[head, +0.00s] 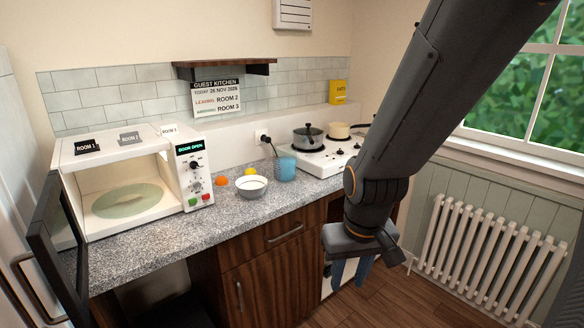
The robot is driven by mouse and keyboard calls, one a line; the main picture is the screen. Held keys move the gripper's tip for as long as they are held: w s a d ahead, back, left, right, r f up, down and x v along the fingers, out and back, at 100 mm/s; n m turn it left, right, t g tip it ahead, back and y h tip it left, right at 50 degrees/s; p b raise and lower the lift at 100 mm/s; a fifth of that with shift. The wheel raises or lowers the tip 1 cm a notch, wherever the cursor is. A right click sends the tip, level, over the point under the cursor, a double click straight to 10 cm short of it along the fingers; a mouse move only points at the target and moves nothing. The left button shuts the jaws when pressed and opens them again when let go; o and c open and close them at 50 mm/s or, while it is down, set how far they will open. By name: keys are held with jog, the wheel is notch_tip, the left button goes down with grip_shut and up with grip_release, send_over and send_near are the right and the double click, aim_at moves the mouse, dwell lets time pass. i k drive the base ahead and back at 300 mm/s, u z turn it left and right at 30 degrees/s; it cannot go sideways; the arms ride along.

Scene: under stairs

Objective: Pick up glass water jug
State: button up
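I cannot make out anything that is plainly a glass water jug. A blue ribbed vessel (286,169) stands upright on the granite counter (215,236), left of the hotplate; I cannot tell whether it is glass or has a handle. My gripper (350,272) hangs pointing down in front of the counter, below its top and to the right of the blue vessel, well apart from it. Its two blue-grey fingers show with a gap between them, and nothing shows between them.
A microwave (191,160) stands at left, its dark door (62,250) swung open over the counter's front. A white bowl (251,186), an orange (221,181) and a lemon (250,171) sit nearby. Pots stand on the hotplate (325,160). A radiator (480,250) is at right.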

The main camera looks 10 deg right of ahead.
aim_at(286, 162)
jog(key=z, duration=0.75)
jog(key=i, duration=1.3)
jog(key=u, duration=0.5)
jog(key=i, duration=0.65)
jog(key=u, duration=0.5)
